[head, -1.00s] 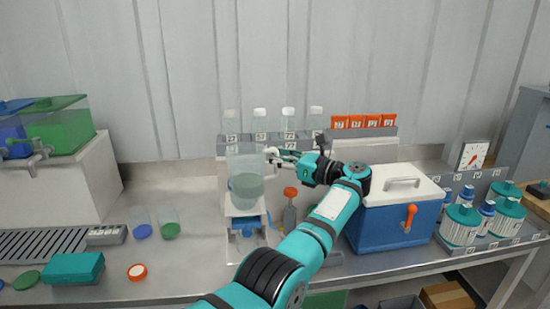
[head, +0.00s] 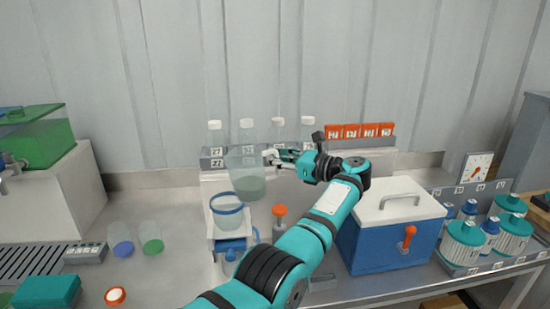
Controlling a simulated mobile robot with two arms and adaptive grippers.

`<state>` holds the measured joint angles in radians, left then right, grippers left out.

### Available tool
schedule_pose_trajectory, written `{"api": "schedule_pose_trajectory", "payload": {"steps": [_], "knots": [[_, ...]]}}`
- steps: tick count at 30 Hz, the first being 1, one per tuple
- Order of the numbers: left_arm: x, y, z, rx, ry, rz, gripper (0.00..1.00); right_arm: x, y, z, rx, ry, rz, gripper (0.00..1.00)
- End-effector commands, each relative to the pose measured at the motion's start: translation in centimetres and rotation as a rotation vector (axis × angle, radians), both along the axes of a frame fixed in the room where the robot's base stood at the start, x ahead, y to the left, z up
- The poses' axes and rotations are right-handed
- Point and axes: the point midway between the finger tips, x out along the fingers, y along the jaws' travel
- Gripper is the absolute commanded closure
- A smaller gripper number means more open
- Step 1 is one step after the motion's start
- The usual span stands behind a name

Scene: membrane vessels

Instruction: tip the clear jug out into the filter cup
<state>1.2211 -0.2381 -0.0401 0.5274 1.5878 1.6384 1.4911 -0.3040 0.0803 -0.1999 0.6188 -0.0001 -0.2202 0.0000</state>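The clear jug (head: 248,182), with pale cloudy liquid in its lower part, is held in the air and looks slightly tilted. My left gripper (head: 274,157) is shut on the jug at its upper right side. The filter cup (head: 227,214), clear with a blue rim, sits on a white and blue stand below and to the left of the jug. The jug's lower end is close above the cup's right side in the view. I see no liquid pouring out. My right gripper is out of view.
Several clear bottles with white caps (head: 246,132) stand in a rack behind the jug. An orange-knobbed fixture (head: 279,216) is right of the stand. A blue cooler (head: 385,240) stands further right.

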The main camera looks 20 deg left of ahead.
Motion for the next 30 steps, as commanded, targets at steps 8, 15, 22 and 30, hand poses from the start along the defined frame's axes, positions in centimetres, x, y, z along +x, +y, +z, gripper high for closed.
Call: {"api": "schedule_pose_trajectory", "payload": {"steps": [8, 15, 22, 30], "knots": [[0.1, -0.2, 0.7, -0.110, -0.108, -0.001, 1.00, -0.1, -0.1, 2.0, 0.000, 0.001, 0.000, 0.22], [0.3, -0.3, 1.1, -0.196, -0.195, -0.001, 1.00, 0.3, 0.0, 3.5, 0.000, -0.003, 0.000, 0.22], [0.1, -0.1, 1.5, -0.257, -0.262, -0.001, 1.00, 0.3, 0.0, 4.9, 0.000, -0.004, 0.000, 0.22], [-0.2, 0.2, 2.0, -0.331, -0.343, -0.001, 1.00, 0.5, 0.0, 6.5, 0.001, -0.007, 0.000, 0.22]]}}
